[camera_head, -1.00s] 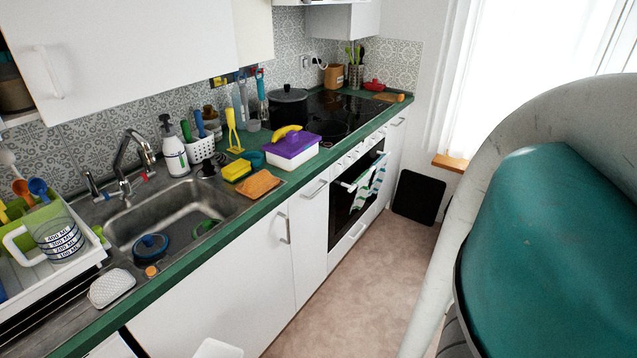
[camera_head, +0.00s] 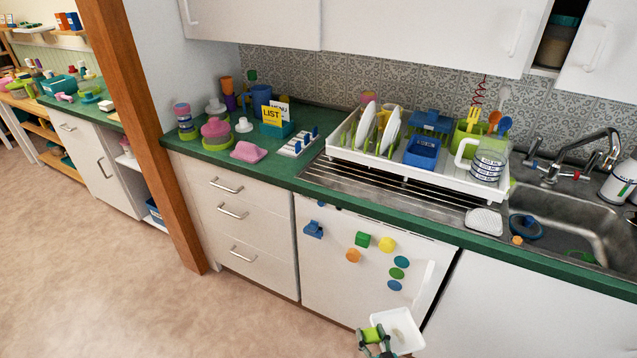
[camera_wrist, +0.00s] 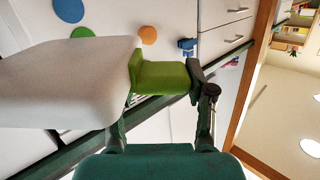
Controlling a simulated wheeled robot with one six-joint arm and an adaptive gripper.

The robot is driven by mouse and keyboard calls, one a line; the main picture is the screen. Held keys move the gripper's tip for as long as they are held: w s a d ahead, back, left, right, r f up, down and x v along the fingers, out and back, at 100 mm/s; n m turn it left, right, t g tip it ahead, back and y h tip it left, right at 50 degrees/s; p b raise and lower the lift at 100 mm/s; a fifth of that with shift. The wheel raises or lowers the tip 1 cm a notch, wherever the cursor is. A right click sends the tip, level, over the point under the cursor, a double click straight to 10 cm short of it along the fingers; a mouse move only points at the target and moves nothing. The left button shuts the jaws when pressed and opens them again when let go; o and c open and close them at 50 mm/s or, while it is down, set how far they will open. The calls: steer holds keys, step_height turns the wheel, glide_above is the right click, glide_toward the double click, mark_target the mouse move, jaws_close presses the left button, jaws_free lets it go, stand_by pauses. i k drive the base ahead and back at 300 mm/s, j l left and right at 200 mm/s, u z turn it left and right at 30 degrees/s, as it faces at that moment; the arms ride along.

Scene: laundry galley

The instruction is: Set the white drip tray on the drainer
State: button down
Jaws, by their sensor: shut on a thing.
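The white drip tray (camera_head: 402,329) is held low in front of the white cabinet doors. It also fills the left of the wrist view (camera_wrist: 70,85), with a green block (camera_wrist: 160,77) at its edge. My gripper (camera_head: 373,338) is shut on this green part; its dark fingers press both sides of it in the wrist view (camera_wrist: 163,80). The drainer (camera_head: 375,189) is the ridged steel surface left of the sink. A white dish rack (camera_head: 405,172) with plates, a blue box and a jug stands at its back. Bare ridges show in front of the rack.
A white soap-dish-like piece (camera_head: 484,220) lies between drainer and sink (camera_head: 560,215). The green counter (camera_head: 235,165) at left carries a pink sponge, cups and a list holder. Magnets dot the white door (camera_head: 340,270). A wooden post (camera_head: 145,130) rises at left. The floor is clear.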

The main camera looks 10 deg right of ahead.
mark_target(426, 206)
steer(key=l+u, duration=0.35)
steer(key=u, duration=0.15)
steer(key=l+u, duration=0.45)
steer(key=k+l+u, duration=0.1)
steer(key=u, duration=0.4)
steer(key=k+l+u, duration=0.2)
steer(key=l+u, duration=0.25)
steer(key=k+l+u, duration=0.15)
steer(key=u, duration=0.35)
steer(key=k+l+u, duration=0.15)
steer(key=u, duration=0.35)
steer(key=k+u, duration=0.15)
steer(key=u, duration=0.35)
steer(key=i+l+u, duration=0.5)
steer(key=i+l, duration=0.25)
